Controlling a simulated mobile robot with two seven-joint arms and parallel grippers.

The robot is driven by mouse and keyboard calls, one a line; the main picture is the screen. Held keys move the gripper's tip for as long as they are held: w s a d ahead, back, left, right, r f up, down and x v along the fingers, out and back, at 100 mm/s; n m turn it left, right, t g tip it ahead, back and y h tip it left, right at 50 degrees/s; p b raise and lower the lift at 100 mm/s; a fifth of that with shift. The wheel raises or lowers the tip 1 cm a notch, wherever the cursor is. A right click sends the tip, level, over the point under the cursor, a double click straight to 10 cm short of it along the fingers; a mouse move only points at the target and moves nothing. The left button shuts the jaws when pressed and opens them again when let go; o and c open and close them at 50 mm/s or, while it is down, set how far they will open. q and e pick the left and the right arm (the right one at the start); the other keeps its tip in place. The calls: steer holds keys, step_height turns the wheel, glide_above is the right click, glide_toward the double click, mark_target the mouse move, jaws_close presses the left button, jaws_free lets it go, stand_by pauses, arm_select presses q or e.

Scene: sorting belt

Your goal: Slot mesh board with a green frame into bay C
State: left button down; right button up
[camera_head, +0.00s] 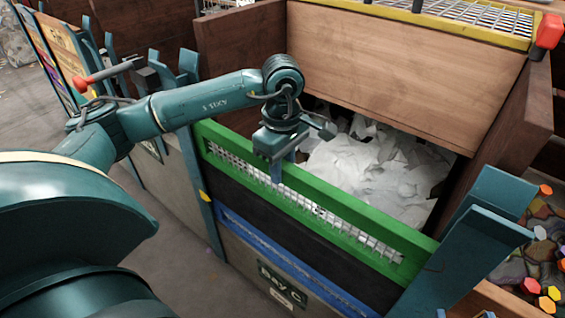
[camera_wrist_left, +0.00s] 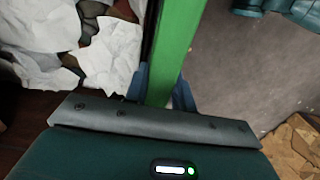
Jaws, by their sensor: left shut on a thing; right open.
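The mesh board with a green frame (camera_head: 345,205) spans the front of bay C, whose label (camera_head: 282,287) shows below. Its left end is beside the left blue post (camera_head: 200,185), and its right end is at the right blue post (camera_head: 455,262). The head view does not settle whether both ends are inside the guides. In the left wrist view, the green bar (camera_wrist_left: 175,50) runs between the fingers (camera_wrist_left: 162,92). My right gripper is out of view.
A black panel (camera_head: 275,220) and a blue-framed strip (camera_head: 290,262) lie below the green board. White crumpled material (camera_head: 365,170) fills the bay behind it. Wooden walls (camera_head: 400,65) enclose the bay. Coloured pieces (camera_head: 530,286) lie at the right.

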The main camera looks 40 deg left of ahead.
arm_select(q)
steer(key=shift+f, duration=0.3)
arm_select(e)
steer(key=shift+s+a, duration=0.1)
steer(key=shift+a, duration=0.05)
arm_select(q)
steer(key=shift+f, duration=0.15)
steer(key=shift+f+b, duration=0.6)
steer(key=shift+b, duration=0.1)
arm_select(e)
steer(key=shift+f, duration=0.45)
arm_select(q)
steer(key=c, duration=1.1)
jaws_free()
steer(key=shift+f, duration=0.1)
arm_select(e)
steer(key=shift+t+y, duration=0.3)
arm_select(q)
step_height(320, 180, up, 12)
steer(key=p, duration=0.3)
steer(key=shift+p, duration=0.3)
steer(key=shift+r, duration=0.7)
arm_select(e)
steer(key=shift+d+r+m+g+h, duration=0.4)
steer(key=shift+d+g+h, duration=0.1)
steer(key=shift+g+h, duration=0.35)
